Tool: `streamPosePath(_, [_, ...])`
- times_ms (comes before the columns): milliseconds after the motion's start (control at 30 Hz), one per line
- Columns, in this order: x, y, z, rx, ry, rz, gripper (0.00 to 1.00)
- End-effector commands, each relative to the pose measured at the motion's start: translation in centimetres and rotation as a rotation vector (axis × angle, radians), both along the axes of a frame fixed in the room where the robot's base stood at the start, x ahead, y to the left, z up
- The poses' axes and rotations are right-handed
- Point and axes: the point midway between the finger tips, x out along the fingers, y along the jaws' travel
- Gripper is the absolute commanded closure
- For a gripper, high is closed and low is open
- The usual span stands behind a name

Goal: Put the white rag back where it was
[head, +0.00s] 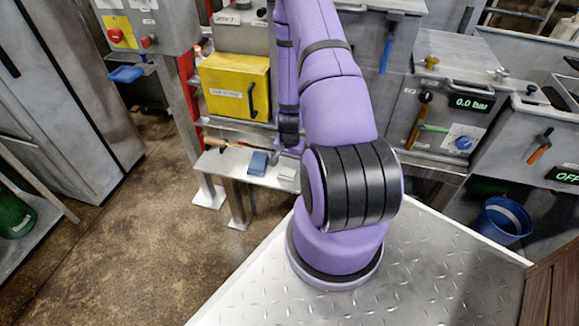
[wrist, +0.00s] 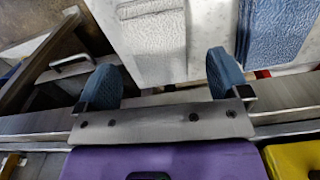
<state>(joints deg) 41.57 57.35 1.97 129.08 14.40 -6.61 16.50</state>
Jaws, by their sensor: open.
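The white rag (wrist: 150,42) is a flat, textured, folded cloth on a pale metal shelf in the wrist view. It also shows in the head view (head: 287,174), small and partly behind my arm. My gripper (wrist: 163,80) has two blue pads spread wide, one to each side of the near end of the rag. It holds nothing. I cannot tell how high the pads are above the shelf. In the head view the gripper's fingertips are hard to make out beside my arm.
A blue rag (wrist: 278,28) lies beside the white one on the shelf (head: 228,167), close to one pad. A yellow box (head: 232,88) with a black handle stands behind the shelf. Bare floor (head: 110,225) lies to the left. A blue bucket (head: 502,220) stands at right.

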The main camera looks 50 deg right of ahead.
Motion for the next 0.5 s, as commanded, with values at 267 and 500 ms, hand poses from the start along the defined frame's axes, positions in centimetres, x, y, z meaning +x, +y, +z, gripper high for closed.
streamPosePath(267, [0.2,0.0,4.5,-0.003,-0.002,0.001,0.06])
streamPosePath(500, [0.1,0.0,6.6,-0.001,0.000,0.000,0.06])
